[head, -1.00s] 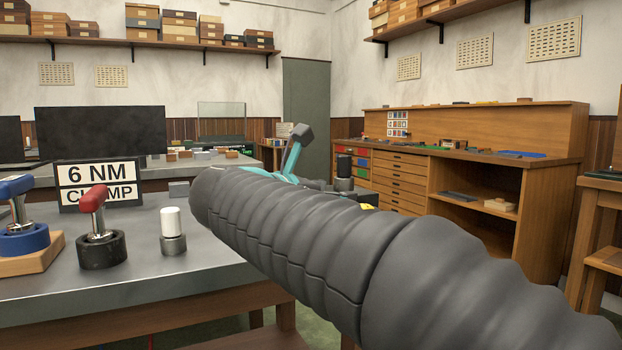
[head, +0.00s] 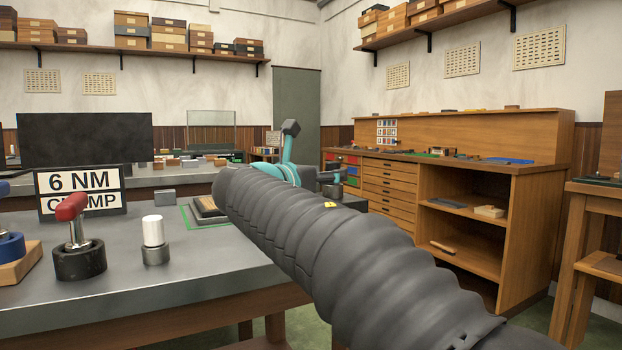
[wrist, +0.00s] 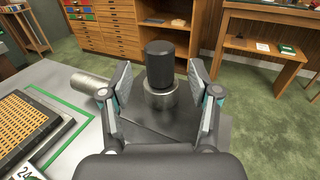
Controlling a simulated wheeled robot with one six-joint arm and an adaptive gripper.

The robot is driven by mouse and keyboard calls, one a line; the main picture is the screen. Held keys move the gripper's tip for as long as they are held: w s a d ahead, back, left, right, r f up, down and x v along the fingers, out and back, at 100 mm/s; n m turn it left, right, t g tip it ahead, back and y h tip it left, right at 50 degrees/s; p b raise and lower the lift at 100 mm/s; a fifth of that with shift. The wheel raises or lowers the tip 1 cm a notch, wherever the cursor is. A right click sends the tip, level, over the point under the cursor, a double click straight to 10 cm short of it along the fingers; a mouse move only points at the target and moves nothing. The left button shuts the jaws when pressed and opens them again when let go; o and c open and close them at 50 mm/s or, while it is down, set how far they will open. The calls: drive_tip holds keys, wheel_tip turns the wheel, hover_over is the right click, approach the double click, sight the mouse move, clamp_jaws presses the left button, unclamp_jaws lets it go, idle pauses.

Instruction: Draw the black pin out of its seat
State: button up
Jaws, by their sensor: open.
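The black pin (wrist: 160,62) stands upright in a round metal seat (wrist: 159,97) near the corner of the grey table, in the wrist view. My gripper (wrist: 160,78) is open, with one finger on each side of the pin and visible gaps between the pads and the pin. In the head view my grey-sleeved arm covers most of the pin and its seat, so I cannot make out the pin clearly there.
A metal cylinder (wrist: 90,86) lies left of the seat. A tray of type (wrist: 30,125) sits inside a green outline. In the head view, a white pin (head: 153,230), a red-handled tool (head: 74,210) and the clamp sign (head: 82,190) stand on the left. Green floor lies beyond the table edge.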

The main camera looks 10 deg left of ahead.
drive_tip(key=shift+x, duration=1.5)
clamp_jaws()
